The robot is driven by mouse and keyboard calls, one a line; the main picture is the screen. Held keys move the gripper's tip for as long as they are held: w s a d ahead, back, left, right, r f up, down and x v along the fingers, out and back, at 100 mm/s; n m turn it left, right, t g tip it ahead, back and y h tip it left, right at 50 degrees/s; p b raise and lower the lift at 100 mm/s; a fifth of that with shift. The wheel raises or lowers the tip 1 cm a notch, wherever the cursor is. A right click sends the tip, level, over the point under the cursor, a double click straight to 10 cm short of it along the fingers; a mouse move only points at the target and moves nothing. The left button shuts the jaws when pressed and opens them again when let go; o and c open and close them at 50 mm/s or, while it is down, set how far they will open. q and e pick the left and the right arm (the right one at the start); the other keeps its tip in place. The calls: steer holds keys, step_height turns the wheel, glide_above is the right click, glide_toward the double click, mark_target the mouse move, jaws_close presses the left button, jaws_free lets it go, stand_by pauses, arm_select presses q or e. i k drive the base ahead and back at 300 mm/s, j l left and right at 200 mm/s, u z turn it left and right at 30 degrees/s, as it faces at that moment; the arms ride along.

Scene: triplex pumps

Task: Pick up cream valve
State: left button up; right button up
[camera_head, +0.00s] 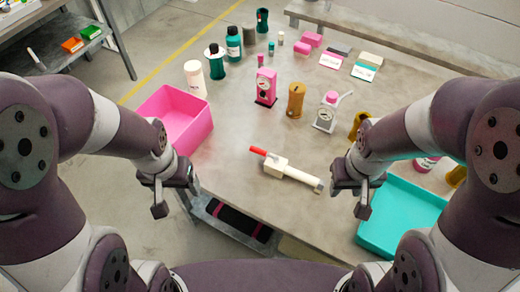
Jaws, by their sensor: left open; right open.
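A cream valve (292,173) with a block-like body, a grey end and a red handle (258,151) lies on the grey table near its front edge, between my two grippers. My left gripper (173,200) is open and empty, left of the valve by the table's front left edge. My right gripper (350,199) is open and empty, just right of the valve's grey end. I cannot tell the exact gap between the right gripper and the valve.
A pink bin (180,118) stands at the left and a teal tray (405,215) at the right. Pink (266,84) and grey (327,112) pumps and an ochre cylinder (296,100) stand behind the valve. Bottles (234,43) stand further back. The table around the valve is clear.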

mark_target(278, 171)
steer(key=j+z, duration=0.5)
steer(key=k+j+z, duration=0.1)
steer(key=j+z, duration=0.2)
steer(key=z, duration=0.15)
